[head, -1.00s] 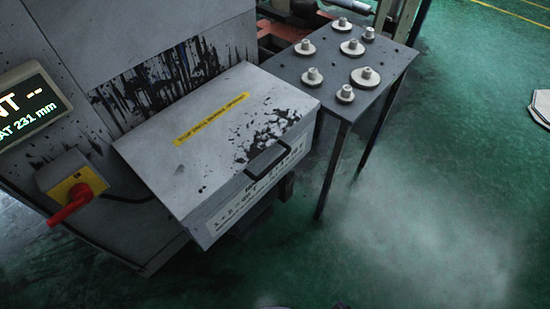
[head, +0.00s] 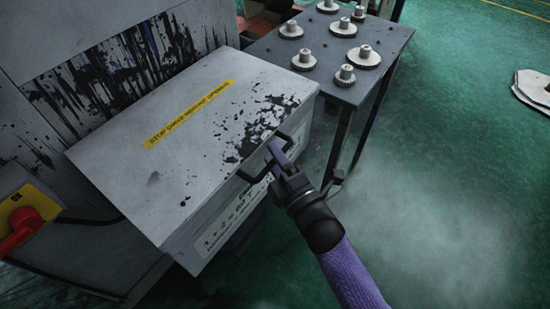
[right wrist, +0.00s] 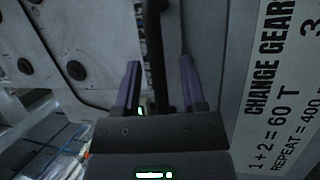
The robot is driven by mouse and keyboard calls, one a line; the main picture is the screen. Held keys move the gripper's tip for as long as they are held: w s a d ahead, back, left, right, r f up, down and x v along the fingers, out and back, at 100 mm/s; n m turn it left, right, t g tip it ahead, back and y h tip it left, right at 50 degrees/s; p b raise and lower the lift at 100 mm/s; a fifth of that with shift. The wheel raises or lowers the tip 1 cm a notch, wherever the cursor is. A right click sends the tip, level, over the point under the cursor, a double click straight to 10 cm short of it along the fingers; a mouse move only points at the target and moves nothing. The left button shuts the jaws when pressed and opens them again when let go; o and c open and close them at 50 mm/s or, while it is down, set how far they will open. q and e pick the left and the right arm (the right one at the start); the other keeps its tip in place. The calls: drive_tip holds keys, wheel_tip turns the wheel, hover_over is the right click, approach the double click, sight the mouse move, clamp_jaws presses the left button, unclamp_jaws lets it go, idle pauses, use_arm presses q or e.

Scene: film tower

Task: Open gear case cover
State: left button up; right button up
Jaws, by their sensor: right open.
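The gear case cover (head: 130,178) is a grey metal lid with a yellow label and black paint wear, and it is shut on the machine's side. Its black handle (head: 252,178) is on the front edge. My right gripper (head: 276,158) is at the handle in the head view, partly covering it. In the right wrist view my open right gripper (right wrist: 160,85) has its two purple fingers on either side of the dark handle bar (right wrist: 154,45). I cannot tell whether the fingers touch it. The cover's front with its printed gear label shows on the right (right wrist: 268,95). My left gripper is not in view.
A dark table (head: 300,84) with several pale gears stands behind and right of the case. A red rotary switch (head: 22,228) is at the left.

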clamp_jaws()
idle(0.6)
idle(0.8)
